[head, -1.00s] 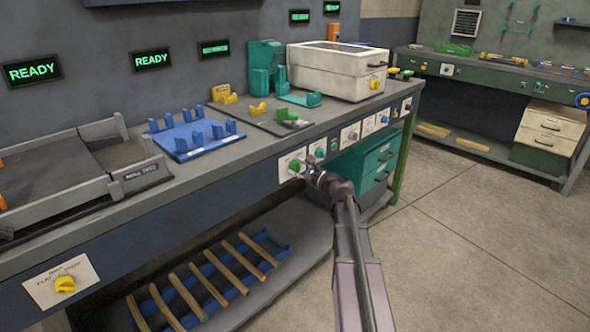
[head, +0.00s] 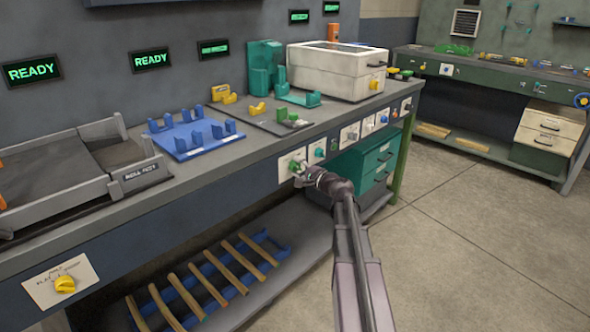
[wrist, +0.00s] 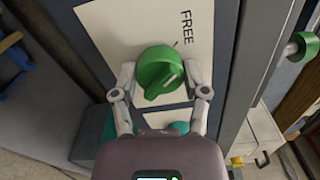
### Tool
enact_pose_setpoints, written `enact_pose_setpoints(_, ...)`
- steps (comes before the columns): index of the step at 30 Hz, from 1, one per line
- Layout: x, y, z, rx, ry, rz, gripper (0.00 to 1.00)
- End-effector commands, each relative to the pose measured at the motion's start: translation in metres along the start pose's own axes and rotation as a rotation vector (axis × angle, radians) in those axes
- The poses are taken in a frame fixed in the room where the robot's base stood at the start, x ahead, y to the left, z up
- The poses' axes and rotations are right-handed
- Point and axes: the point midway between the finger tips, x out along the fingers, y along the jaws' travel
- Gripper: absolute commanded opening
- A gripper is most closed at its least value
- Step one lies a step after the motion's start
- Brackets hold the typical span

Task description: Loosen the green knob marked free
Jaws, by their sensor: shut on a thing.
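The green knob (wrist: 160,73) is a round dial with a raised grip bar and a pale pointer line. It sits on a white plate (wrist: 105,28) marked FREE in the wrist view. My gripper (wrist: 160,85) has one finger on each side of the knob and is shut on it. The pale pointer line does not line up with the tick by the word FREE. In the head view the knob (head: 294,166) shows on the bench front, with my gripper (head: 299,170) at it and partly covering it.
More plates with knobs run right along the bench front, including a teal knob (head: 320,153). A yellow knob (head: 65,285) is at the lower left. A lower shelf (head: 300,232) holds wooden rods (head: 180,295). Teal drawers (head: 375,165) stand right of my arm. The floor at right is clear.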

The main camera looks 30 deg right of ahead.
Motion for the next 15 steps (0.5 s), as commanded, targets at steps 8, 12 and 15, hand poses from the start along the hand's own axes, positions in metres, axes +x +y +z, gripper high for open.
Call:
enact_pose_setpoints(8,-0.0022,0.0028,0.0047,-0.084,-0.009,0.006,0.11)
enact_pose_setpoints(12,-0.0019,0.0028,0.0047,-0.092,-0.009,0.007,0.11)
enact_pose_setpoints(15,-0.0018,0.0028,0.0047,-0.092,-0.009,0.007,0.11)
